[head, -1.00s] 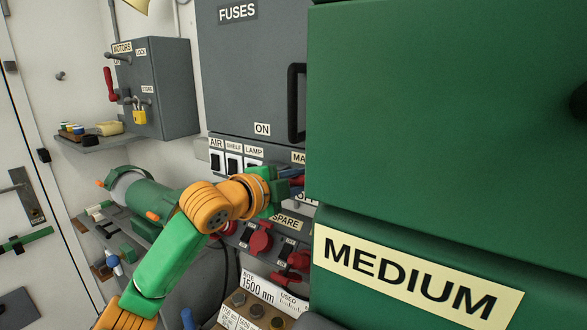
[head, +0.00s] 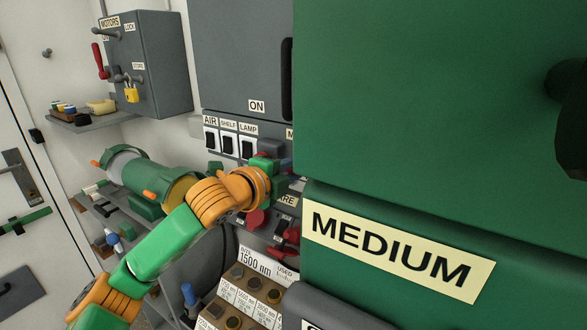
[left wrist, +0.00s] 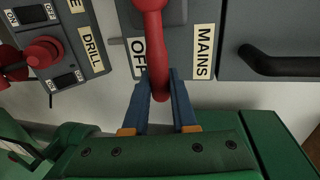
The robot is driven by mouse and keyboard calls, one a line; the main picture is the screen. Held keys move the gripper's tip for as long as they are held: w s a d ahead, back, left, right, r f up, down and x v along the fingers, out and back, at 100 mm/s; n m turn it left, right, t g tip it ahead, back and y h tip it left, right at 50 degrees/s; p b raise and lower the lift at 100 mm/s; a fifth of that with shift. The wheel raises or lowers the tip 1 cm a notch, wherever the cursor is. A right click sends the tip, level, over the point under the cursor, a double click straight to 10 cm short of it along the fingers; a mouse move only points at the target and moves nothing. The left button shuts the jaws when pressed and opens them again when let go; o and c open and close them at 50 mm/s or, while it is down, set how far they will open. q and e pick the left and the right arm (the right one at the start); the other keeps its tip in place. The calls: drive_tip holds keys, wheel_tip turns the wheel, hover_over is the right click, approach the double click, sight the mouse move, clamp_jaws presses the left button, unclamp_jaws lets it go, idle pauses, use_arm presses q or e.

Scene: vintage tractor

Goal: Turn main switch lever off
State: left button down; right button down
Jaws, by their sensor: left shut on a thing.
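The red main switch lever (left wrist: 153,42) shows in the left wrist view, lying between the OFF label (left wrist: 138,60) and the MAINS label (left wrist: 202,50). My left gripper (left wrist: 161,92) is shut on the lever's end, one blue finger on each side. In the head view my left gripper (head: 284,173) reaches to the grey switch panel, just below the cut-off MAINS label (head: 290,134). The lever is hidden there behind the gripper and the green box. My right gripper is in neither view.
A large green box labelled MEDIUM (head: 400,249) blocks the right side of the head view. A grey fuse cabinet (head: 238,55) hangs above the panel. A green cylinder (head: 150,175) lies behind my arm.

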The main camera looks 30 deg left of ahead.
use_arm(q)
drive_tip(key=shift+f, duration=0.1)
drive_tip(key=c, duration=0.7)
unclamp_jaws()
drive_tip(key=shift+s+b, duration=0.3)
drive_tip(key=b+v, duration=0.2)
drive_tip(key=v, duration=0.4)
drive_tip(key=shift+s, duration=0.2)
drive_tip(key=shift+a, duration=0.1)
